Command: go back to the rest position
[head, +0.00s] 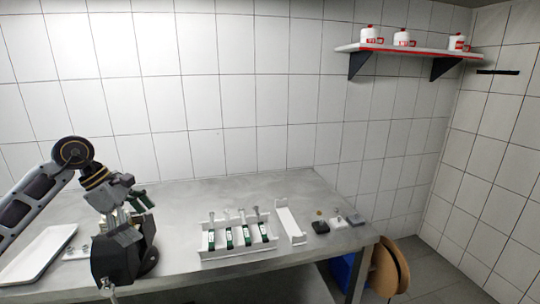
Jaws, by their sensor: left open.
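My left arm comes in from the left edge and bends down over the left part of the metal table (190,200). My left gripper (116,222) is at the lower left, open, above or in front of a dark block-like object (118,262). The fingertips are hard to separate from the dark shapes around them. A green part (141,200) shows just behind the gripper; I cannot tell whether they touch. My right gripper is not in view.
A white rack (237,254) holds several green-bodied parts mid-table. A narrow white tray (290,222) and small dark and white blocks (337,221) lie right of it. A white tray (38,254) is at far left. The table's back middle is clear.

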